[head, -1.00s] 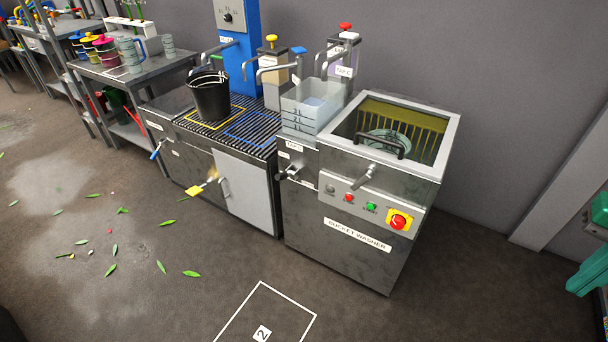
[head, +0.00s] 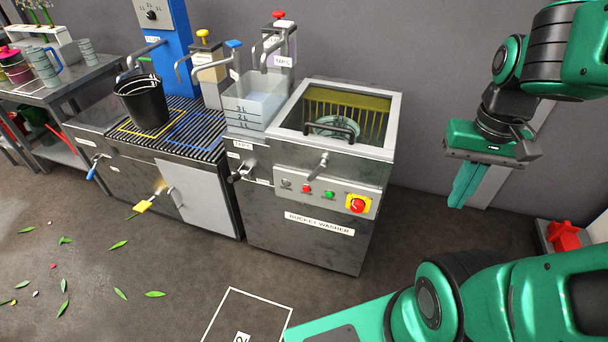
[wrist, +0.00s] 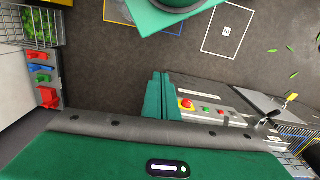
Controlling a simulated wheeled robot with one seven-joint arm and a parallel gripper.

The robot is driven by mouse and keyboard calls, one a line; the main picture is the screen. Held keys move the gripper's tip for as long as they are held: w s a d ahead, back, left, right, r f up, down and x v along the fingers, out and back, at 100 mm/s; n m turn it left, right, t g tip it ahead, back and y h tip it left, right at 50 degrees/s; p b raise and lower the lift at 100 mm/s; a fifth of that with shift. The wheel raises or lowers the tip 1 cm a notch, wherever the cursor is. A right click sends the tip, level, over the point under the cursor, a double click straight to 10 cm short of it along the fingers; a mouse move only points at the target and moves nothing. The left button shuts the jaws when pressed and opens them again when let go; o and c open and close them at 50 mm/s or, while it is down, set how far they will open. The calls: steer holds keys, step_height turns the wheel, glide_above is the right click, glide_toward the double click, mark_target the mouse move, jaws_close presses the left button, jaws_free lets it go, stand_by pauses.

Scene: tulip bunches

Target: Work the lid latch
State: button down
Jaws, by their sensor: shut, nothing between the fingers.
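The bucket washer (head: 305,230) is a grey metal cabinet with a yellow-lined basin under a transparent-looking lid with a dark bar handle (head: 332,130). A metal lever (head: 318,166), which looks like the latch, sits on its front above the button panel. My gripper (head: 465,186) hangs to the right of the washer, fingers pointing down, shut and empty, apart from the washer. In the wrist view my shut fingers (wrist: 163,97) show beside the washer's panel (wrist: 215,108). The latch cannot be made out clearly there.
A red knob (head: 357,204) and small buttons are on the washer's front. A clear measuring tank (head: 254,105) and taps stand left of the basin. A black bucket (head: 142,103) stands on the grating.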

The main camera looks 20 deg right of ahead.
steer(key=w+f+g+h, duration=0.2)
steer(key=w+f+h, duration=0.3)
steer(key=w, duration=1)
steer(key=n+t+h, duration=0.5)
steer(key=t+h, duration=0.1)
steer(key=h, duration=0.1)
glide_above(321, 169)
steer(key=s+a, duration=0.2)
steer(key=s, duration=0.3)
step_height(321, 169, down, 12)
steer(key=w+a+f+n+t, duration=0.1)
steer(key=a+f+n+t, duration=0.1)
steer(key=a+t, duration=0.35)
steer(key=w+a+f+n+t, duration=0.1)
steer(key=a+f+n+t, duration=0.1)
steer(key=a, duration=0.6)
steer(key=shift+w+d+f, duration=0.6)
steer(key=shift+w+d, duration=0.2)
steer(key=shift+d, duration=0.9)
steer(key=shift+w+d+f, duration=0.55)
steer(key=shift+w+d, duration=0.2)
steer(key=shift+d, duration=0.9)
steer(key=shift+w+d+f, duration=0.6)
steer(key=shift+w+d, duration=0.2)
steer(key=shift+d, duration=0.9)
